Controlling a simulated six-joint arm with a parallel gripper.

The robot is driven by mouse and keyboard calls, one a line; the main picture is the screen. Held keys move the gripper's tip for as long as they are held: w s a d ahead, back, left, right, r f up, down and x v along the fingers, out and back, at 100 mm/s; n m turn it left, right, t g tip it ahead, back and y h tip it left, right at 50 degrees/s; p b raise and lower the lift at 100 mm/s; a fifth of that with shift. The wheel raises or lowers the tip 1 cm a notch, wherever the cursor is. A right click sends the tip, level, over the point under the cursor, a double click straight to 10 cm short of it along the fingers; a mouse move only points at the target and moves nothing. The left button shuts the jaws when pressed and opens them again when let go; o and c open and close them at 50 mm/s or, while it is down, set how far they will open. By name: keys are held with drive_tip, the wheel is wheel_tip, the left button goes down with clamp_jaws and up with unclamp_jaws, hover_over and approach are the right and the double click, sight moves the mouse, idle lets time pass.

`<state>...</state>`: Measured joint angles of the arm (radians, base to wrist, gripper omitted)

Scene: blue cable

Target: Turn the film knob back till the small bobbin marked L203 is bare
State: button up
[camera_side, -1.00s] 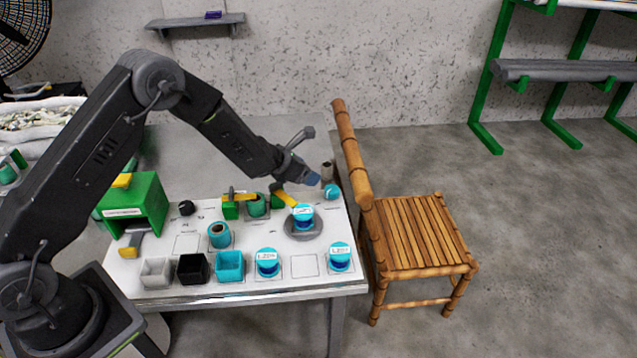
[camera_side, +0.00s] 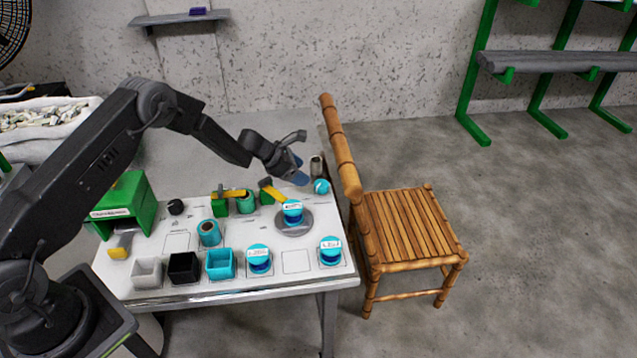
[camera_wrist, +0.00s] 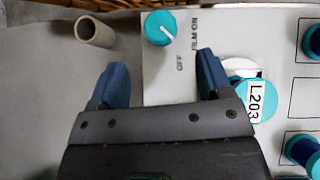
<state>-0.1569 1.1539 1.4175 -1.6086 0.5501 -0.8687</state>
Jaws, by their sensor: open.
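The teal film knob (camera_wrist: 160,28) lies ahead of my gripper in the wrist view. Its white line points to the lower right, and "FILM ON" and "OFF" are printed beside it. The knob also shows in the side view (camera_side: 321,186). My gripper (camera_wrist: 163,78) is open and empty, its blue fingertips apart and short of the knob in the picture. The bobbin marked L203 (camera_wrist: 262,100) is right of the right finger, which partly hides it. In the side view the labelled bobbin (camera_side: 292,214) stands on a grey disc (camera_side: 308,228); how much film it carries is unclear.
A tan tube (camera_wrist: 95,32) stands left of the knob. Two labelled bobbins (camera_side: 259,262) (camera_side: 330,253) and grey, black and teal bins (camera_side: 220,266) line the front edge. A bamboo chair (camera_side: 405,228) stands right of the table.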

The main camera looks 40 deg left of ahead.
sight(320, 184)
drive_tip(key=x, duration=0.8)
drive_tip(key=shift+d+f, duration=0.1)
drive_tip(key=shift+d, duration=0.05)
drive_tip(key=shift+w, duration=0.1)
drive_tip(key=shift+c, duration=0.4)
drive_tip(key=c, duration=0.8)
drive_tip(key=shift+d+n+t+y, duration=0.15)
drive_tip(key=shift+n+t+y, duration=0.2)
drive_tip(key=shift+n, duration=0.35)
drive_tip(key=shift+c, duration=0.2)
drive_tip(key=shift+w+r+n+t+y, duration=0.1)
drive_tip(key=shift+n+t+y, duration=0.2)
drive_tip(key=shift+n+y, duration=0.35)
drive_tip(key=shift+r+n+t+y, duration=0.15)
drive_tip(key=shift+n+t+y, duration=0.2)
drive_tip(key=shift+n, duration=0.4)
drive_tip(key=shift+n+y, duration=0.25)
drive_tip(key=shift+n, duration=0.05)
